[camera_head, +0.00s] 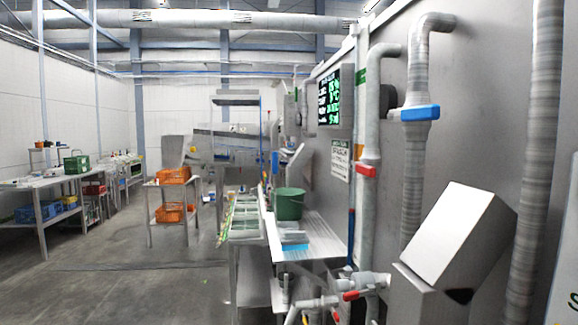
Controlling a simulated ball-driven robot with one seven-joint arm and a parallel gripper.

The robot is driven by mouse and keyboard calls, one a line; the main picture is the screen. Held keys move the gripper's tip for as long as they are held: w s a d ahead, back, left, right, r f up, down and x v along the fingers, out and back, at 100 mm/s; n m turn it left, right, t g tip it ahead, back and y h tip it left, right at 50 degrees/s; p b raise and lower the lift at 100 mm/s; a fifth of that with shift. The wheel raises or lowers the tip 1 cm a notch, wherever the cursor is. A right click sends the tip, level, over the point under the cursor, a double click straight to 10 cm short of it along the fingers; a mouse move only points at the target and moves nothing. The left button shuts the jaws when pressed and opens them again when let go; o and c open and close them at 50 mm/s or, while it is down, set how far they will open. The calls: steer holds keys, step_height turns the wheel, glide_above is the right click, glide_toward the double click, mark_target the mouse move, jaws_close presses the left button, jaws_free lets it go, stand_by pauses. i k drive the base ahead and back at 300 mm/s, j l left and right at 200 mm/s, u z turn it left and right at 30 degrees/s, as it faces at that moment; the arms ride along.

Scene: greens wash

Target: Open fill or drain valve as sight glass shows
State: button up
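A valve with a blue handle (420,113) sits on a vertical grey pipe on the right wall. A valve with a red handle (366,171) sits lower on the pipe to its left. Both handles appear to lie across their pipes. Another red handle (351,296) is on pipework low at the bottom centre. I cannot tell which valve is fill and which is drain. I cannot make out a sight glass or a water level. My gripper is not in view.
A dark screen with green text (329,97) and a printed sign (340,160) hang on the wall. A green bucket (289,204) stands on a metal bench (318,237). A pale angular box (458,237) stands close at right. The floor (130,275) at left is clear.

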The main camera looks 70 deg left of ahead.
mark_target(361, 169)
steer(key=u, duration=1.45)
